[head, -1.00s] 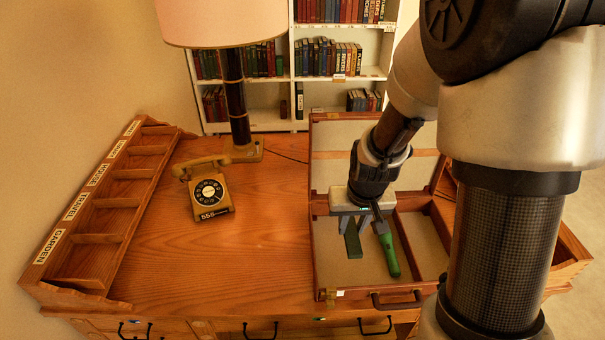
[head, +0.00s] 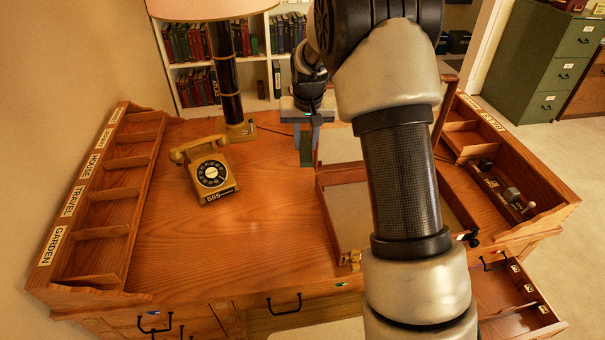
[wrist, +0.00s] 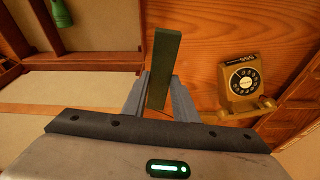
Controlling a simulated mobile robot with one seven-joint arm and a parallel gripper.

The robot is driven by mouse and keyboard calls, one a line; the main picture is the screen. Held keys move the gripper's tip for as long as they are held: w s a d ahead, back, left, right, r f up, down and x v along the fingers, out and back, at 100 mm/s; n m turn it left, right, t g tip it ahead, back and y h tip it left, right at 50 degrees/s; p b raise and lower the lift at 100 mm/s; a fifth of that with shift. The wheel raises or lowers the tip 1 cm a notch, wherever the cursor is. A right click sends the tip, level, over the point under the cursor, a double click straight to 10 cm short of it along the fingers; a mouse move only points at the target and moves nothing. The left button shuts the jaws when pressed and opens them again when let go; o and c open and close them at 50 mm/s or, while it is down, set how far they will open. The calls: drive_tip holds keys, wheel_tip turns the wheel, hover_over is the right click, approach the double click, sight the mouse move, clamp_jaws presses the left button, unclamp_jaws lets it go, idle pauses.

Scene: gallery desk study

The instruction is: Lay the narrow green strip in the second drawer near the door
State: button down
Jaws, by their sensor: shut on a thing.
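My gripper (head: 306,122) is shut on the narrow green strip (head: 306,152) and holds it hanging down above the desk, beside the open case (head: 330,225). In the wrist view the strip (wrist: 165,60) sticks out from between the fingers (wrist: 160,95). An open drawer (head: 505,300) shows at the desk's lower right, partly cut off by the frame. A green filing cabinet (head: 545,65) with several shut drawers stands at the back right. No door is clear in view, so I cannot tell which drawer is the named one.
A yellow telephone (head: 207,172) and a lamp (head: 232,100) stand on the desk. Labelled pigeonholes (head: 105,200) line the left edge, and another rack (head: 500,180) the right. A green-handled tool (wrist: 62,14) lies in the case. The desk's middle (head: 245,235) is clear.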

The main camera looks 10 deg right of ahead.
drive_tip(key=shift+w+a+r+m+h+b, duration=0.55)
drive_tip(key=shift+w+r+m+b, duration=1.05)
drive_tip(key=shift+w, duration=5.65)
wheel_tip(320, 180, down, 21)
drive_tip(key=b, duration=1)
drive_tip(key=shift+f, duration=0.1)
drive_tip(key=shift+f+b, duration=0.45)
drive_tip(key=shift+f, duration=2.5)
drive_tip(key=shift+f, duration=0.15)
drive_tip(key=c, duration=1.4)
unclamp_jaws()
